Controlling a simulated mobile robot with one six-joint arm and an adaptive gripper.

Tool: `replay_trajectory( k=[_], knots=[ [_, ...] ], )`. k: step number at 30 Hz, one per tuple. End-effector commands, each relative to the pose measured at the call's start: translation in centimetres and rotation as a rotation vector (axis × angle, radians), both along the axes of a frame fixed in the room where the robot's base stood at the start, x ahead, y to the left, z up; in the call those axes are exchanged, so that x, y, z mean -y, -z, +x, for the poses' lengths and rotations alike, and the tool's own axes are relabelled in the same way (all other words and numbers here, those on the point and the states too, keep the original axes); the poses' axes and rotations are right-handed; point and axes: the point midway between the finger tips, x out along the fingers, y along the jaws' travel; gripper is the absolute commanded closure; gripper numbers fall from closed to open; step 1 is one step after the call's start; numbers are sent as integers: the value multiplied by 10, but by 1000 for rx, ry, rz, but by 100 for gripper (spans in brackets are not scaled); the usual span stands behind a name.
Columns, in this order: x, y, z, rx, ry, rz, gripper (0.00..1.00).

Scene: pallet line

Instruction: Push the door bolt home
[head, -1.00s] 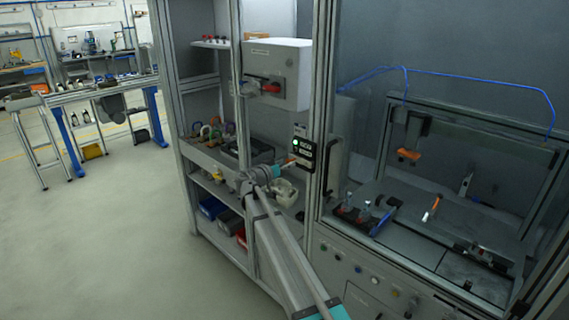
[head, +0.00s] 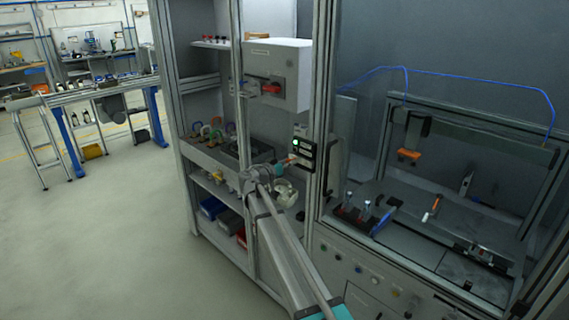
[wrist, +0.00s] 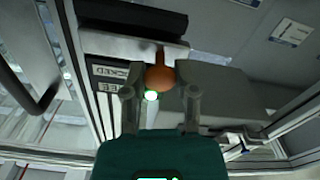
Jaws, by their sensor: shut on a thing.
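The door bolt is a small black and grey unit (head: 303,147) on the upright door frame, with a lit green lamp and label plates on its face. Its orange knob (wrist: 159,77) shows in the middle of the wrist view, with a stem running up to a metal bar. My gripper (wrist: 160,85) is shut on the knob, one grey finger on each side of it. In the head view my gripper (head: 288,163) reaches the lower left of the bolt unit, and the fingers are small there. How far the bolt reaches into its seat is unclear.
A light box with a red switch (head: 270,88) is above and left of the bolt. Shelves with bins (head: 212,207) stand to the left below. A vertical door handle (head: 333,165) is close on the right, beside a glazed work cell (head: 455,215). Open floor lies left.

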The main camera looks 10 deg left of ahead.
Motion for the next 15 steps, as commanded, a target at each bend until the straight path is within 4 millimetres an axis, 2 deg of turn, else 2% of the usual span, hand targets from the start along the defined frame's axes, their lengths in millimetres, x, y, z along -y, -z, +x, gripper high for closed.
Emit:
replay_trajectory(
  k=[5,15],
  knots=[
    [2,0,-1,1,-1,0,100],
    [32,0,-26,0,1,0,100]
  ],
)
